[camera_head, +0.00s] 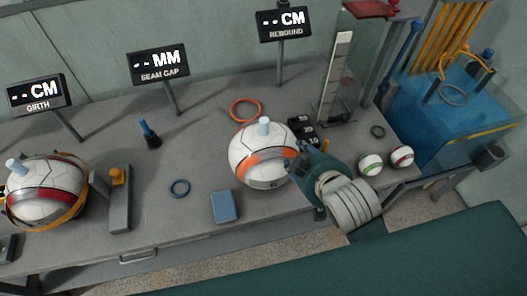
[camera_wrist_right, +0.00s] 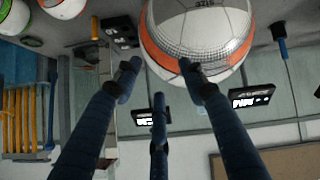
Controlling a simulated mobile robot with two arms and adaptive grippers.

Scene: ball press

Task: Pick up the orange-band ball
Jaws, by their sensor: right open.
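The orange-band ball (camera_head: 250,150), white with grey patches and a wide orange band, sits on the grey table, a pale peg on its top. My right gripper (camera_head: 297,158) is at the ball's right side, its fingers partly hidden by the teal wrist. In the right wrist view the gripper (camera_wrist_right: 158,80) has its blue fingers spread and empty. The ball (camera_wrist_right: 205,25) fills the top there, and one dark fingertip overlaps its lower edge; I cannot tell whether it touches. My left gripper is not in view.
A red-band ball (camera_head: 45,205) stands at the left with a yellow ring around it. Two small balls, green-band (camera_head: 371,164) and red-band (camera_head: 402,156), lie right of my gripper. A clear column (camera_head: 340,80) stands behind.

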